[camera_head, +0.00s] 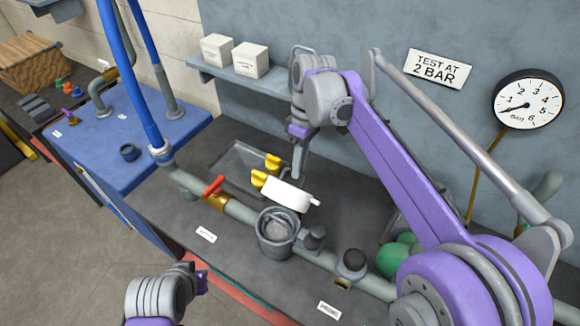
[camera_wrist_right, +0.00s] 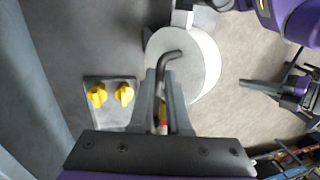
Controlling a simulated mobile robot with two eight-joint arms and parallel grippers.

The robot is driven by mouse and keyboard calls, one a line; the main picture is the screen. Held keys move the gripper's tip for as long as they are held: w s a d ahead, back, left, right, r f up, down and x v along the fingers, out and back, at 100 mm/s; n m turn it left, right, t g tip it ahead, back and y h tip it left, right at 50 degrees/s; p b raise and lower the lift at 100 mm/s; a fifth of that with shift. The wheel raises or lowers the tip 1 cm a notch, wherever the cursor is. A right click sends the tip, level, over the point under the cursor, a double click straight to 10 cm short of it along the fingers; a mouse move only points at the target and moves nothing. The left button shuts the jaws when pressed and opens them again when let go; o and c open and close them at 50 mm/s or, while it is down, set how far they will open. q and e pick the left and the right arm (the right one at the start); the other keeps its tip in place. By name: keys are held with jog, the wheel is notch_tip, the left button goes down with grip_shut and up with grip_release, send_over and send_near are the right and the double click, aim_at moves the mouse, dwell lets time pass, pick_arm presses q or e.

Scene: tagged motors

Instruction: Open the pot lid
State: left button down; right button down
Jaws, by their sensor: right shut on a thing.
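The grey pot (camera_head: 277,238) sits in the pipe run on the dark bench, and its round mouth shows open from above. The white lid (camera_head: 288,194) is apart from the pot, just behind its mouth, and shows nearly edge-on. In the right wrist view the lid (camera_wrist_right: 200,72) is a pale disc with a bent dark handle (camera_wrist_right: 169,58). My right gripper (camera_head: 299,160) is shut on that handle, its fingers (camera_wrist_right: 166,88) on either side of it. My left gripper (camera_head: 200,283) is low at the left front, away from the pot; its fingers do not show clearly.
A red-handled valve (camera_head: 215,187) is on the pipe left of the pot. A black-topped fitting (camera_head: 352,262) and green round things (camera_head: 394,258) are to the right.

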pick_arm(q)
jog(key=shift+s+a+r, duration=0.1)
jog(key=shift+s+a, duration=0.1)
jog(key=shift+s, duration=0.2)
pick_arm(e)
jog(key=w+d+f, duration=0.5)
jog(key=w+f, duration=0.1)
jog(key=w, duration=0.1)
jog(key=shift+w+d+f, duration=0.15)
jog(key=shift+d+f, duration=0.05)
jog(key=shift+d, duration=0.2)
jog(key=c, duration=1)
grip_release()
jog(key=shift+o, duration=0.6)
jog(key=shift+w+d+f, duration=0.25)
jog(key=shift+w, duration=0.2)
pick_arm(q)
jog(key=shift+w+d, duration=0.15)
jog(key=shift+w, duration=0.15)
pick_arm(e)
jog(key=shift+s+a+r, duration=0.2)
